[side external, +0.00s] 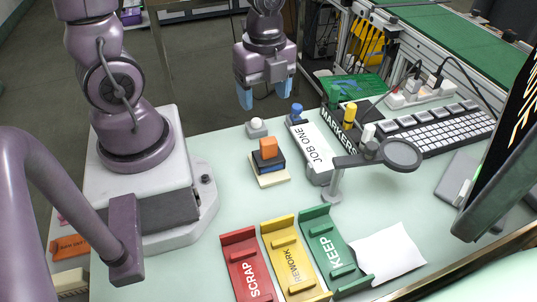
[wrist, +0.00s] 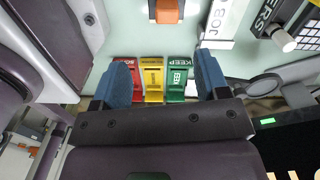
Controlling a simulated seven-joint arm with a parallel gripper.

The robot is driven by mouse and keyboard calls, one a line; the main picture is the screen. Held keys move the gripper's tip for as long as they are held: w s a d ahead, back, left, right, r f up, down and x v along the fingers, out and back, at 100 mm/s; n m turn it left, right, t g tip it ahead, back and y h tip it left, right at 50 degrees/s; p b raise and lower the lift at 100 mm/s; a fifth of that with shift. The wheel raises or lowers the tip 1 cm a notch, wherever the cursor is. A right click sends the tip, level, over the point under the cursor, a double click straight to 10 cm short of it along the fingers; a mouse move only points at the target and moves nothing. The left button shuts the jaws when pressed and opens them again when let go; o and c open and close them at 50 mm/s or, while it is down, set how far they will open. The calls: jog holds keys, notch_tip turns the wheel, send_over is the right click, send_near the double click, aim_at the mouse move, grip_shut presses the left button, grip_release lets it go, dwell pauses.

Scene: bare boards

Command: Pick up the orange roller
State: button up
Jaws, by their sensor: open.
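The orange roller (side external: 268,146) looks like a small orange block. It sits on top of a dark blue and black stack with a pale base (side external: 271,181), on the light table. In the wrist view an orange piece (wrist: 166,11) shows at the top edge, partly cut off. My gripper (side external: 265,97) is open and empty, with its blue fingers pointing down. It hangs above the table's far edge, behind the roller and apart from it. In the wrist view the two blue fingers (wrist: 163,80) stand wide apart with nothing between them.
Red SCRAP (side external: 241,248), yellow REWORK (side external: 278,237) and green KEEP (side external: 315,232) trays lie in front. A grey-white button (side external: 257,127) is behind the roller. The JOB ONE holder (side external: 316,148) and a round-headed stand (side external: 400,154) are to the right. Table left of the roller is clear.

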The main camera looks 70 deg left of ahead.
jog(key=m, duration=0.2)
send_over(268, 140)
jog(key=f, duration=0.6)
jog(key=shift+s+f, duration=0.1)
jog(key=shift+s, duration=0.15)
jog(key=shift+w+f, duration=0.15)
jog(key=shift+f, duration=1.5)
jog(key=shift+w+f, duration=0.15)
jog(key=shift+f, duration=1.5)
jog(key=c, duration=1.1)
jog(key=shift+o, duration=0.2)
jog(key=shift+r, duration=0.1)
